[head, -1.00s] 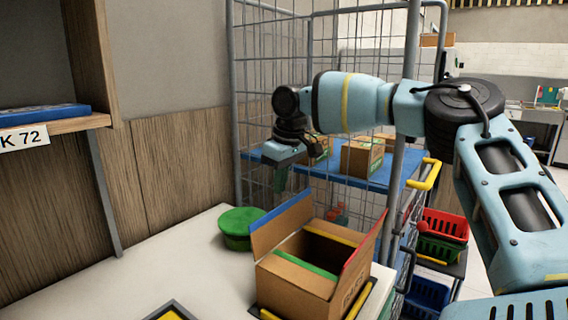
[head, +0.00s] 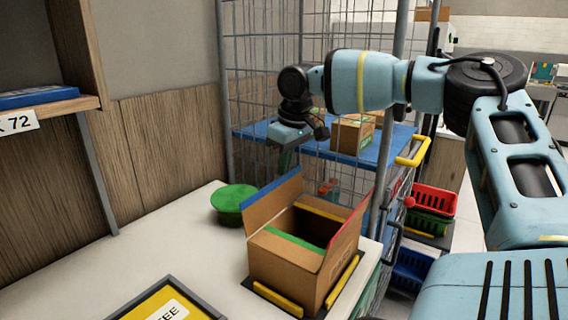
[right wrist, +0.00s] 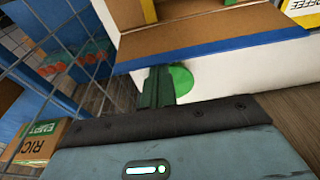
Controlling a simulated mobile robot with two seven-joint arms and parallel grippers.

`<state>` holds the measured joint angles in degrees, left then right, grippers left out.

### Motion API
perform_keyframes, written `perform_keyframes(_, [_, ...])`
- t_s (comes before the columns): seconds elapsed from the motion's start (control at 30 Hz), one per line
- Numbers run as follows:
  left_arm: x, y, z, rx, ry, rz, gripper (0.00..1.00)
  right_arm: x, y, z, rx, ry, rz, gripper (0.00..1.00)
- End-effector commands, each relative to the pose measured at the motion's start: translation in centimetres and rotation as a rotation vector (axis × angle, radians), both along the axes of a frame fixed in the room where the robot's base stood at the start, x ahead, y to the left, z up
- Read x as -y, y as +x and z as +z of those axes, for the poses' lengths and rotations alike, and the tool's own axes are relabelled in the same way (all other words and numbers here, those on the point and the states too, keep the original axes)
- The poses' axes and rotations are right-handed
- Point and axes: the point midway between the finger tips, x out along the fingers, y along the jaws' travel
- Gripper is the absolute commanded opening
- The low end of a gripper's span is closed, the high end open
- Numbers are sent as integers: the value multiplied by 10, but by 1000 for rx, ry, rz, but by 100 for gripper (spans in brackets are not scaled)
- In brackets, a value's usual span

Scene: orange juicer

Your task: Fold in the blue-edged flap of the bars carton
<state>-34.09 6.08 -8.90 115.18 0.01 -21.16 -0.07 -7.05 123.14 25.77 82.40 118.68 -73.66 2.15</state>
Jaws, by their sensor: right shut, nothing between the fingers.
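The bars carton (head: 285,262) stands upright on the white table with its top partly open. Its blue-edged flap (head: 272,207) stands up on the left far side, and its blue edge also shows in the right wrist view (right wrist: 215,52). The red-edged flap (head: 346,238) stands up on the right. The green-edged flap (head: 292,240) and the yellow-edged flap (head: 322,213) lie folded inward. My right gripper (head: 285,162) is shut and empty, beyond and above the blue-edged flap; its green fingers (right wrist: 157,87) appear close to the blue edge, contact unclear. My left gripper is out of view.
A green round lidded tub (head: 233,197) stands left of the carton. A wire cage (head: 262,75) with a blue shelf (head: 360,170) and boxes is behind my right gripper. A coffee-labelled tray (head: 150,305) lies at the front. Bare table (head: 120,255) is at left.

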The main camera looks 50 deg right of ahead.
Motion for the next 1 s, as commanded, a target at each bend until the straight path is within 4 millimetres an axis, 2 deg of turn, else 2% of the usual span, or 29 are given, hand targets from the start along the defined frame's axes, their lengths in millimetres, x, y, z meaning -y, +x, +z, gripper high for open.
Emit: perform_keyframes(1.0, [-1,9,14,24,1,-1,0,0,-10,3,256,27,1,0])
